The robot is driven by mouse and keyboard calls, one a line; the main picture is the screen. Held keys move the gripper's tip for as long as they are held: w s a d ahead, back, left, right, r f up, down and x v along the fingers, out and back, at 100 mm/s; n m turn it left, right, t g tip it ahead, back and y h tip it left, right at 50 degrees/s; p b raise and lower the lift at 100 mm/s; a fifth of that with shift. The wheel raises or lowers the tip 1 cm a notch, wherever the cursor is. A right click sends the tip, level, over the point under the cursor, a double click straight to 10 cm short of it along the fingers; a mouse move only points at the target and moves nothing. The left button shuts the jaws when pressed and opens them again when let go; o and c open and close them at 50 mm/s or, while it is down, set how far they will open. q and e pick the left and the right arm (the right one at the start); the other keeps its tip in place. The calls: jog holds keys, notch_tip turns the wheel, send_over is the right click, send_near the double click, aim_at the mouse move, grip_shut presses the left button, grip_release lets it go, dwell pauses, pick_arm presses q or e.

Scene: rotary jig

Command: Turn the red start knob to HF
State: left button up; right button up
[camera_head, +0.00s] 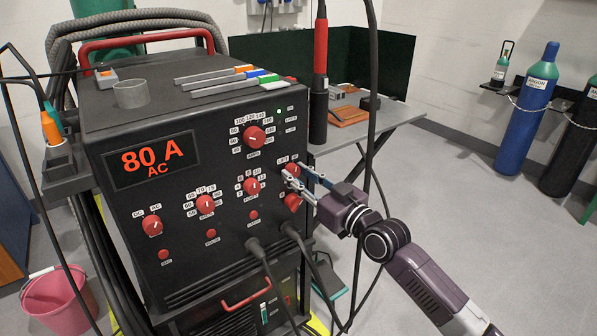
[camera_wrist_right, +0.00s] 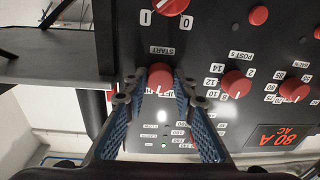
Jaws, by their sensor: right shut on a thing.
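The red start knob (camera_head: 292,170) is on the right side of the black welding machine's front panel (camera_head: 190,262), beside a LIFT label. In the right wrist view the start knob (camera_wrist_right: 160,78) sits under the START label (camera_wrist_right: 162,50). My right gripper (camera_head: 293,177) reaches it from the right. Its two blue-padded fingers stand on either side of the knob and are shut on it. The fingers partly cover the labels around the knob, so I cannot read which setting it points to. My left gripper is out of view.
Other red knobs sit close by: the post-flow knob (camera_wrist_right: 237,84) and the power knob (camera_head: 292,202) below. Two black cables (camera_head: 262,262) plug in under the panel. A torch (camera_head: 319,80) hangs at the machine's right side. A grey table (camera_head: 360,130) stands behind.

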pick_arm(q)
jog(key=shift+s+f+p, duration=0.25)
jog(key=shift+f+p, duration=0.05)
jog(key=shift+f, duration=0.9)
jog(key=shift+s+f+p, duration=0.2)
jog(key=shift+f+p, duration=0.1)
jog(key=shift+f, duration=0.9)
pick_arm(e)
jog(key=shift+m, duration=2.3)
jog(key=o, duration=1.1)
jog(key=shift+o, duration=0.2)
jog(key=v, duration=1.2)
jog(key=shift+s+a+f, duration=0.1)
jog(key=shift+f, duration=0.1)
